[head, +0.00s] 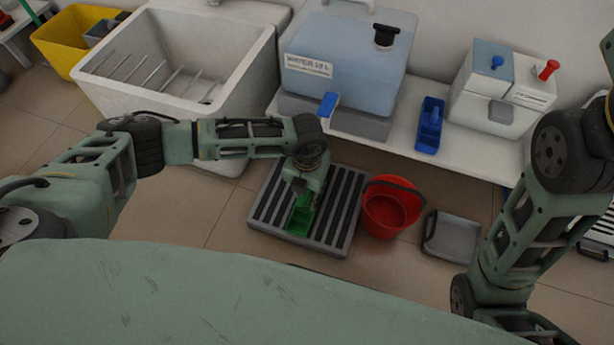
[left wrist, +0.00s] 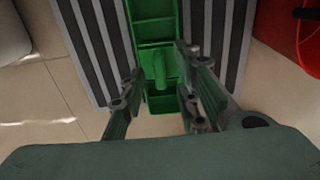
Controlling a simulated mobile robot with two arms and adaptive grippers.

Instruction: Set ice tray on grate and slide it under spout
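A green ice tray (head: 301,217) with compartments lies on the dark slatted grate (head: 257,220) on the floor. The tray also shows in the left wrist view (left wrist: 153,33), with a raised handle-like part near its close end. My left gripper (head: 303,190) is low over the tray in the head view and hides part of it. In the left wrist view its two fingers (left wrist: 158,62) stand apart, one on each side of the tray's near end. Contact is unclear. A blue spout (head: 327,107) sits on the front of the water container (head: 350,70), above the grate's back. My right gripper is out of view.
A red bucket (head: 390,212) stands close to the grate's right side, with a grey dustpan-like tray (head: 453,236) beyond it. The white bench (head: 385,143) edge overhangs behind. A white sink (head: 180,60) stands at the back left. Open floor lies left of the grate.

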